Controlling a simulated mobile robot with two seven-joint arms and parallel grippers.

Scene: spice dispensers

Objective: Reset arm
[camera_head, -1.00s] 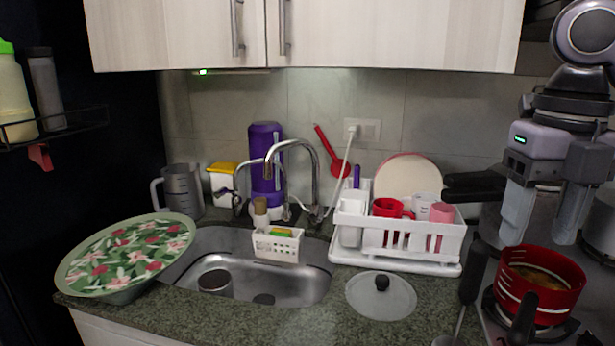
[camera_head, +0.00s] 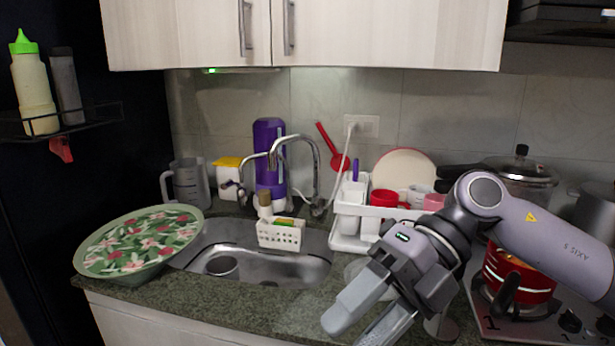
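My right gripper (camera_head: 362,326) hangs over the front of the counter, right of the sink, pointing down and to the left. Its two fingers are apart, and I see nothing held between them. My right arm comes in from the right and covers part of the dish rack and the red pot. My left gripper is not in view. A green-capped bottle (camera_head: 36,95) and a grey dispenser (camera_head: 67,88) stand on a black wire shelf at the far left, away from my gripper.
The red pot (camera_head: 520,275) sits on the stove, with a pressure cooker (camera_head: 522,180) behind it. The white dish rack (camera_head: 347,228) holds cups and a plate. The sink (camera_head: 290,268) and a floral tray (camera_head: 100,268) lie to the left. The glass lid is mostly hidden.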

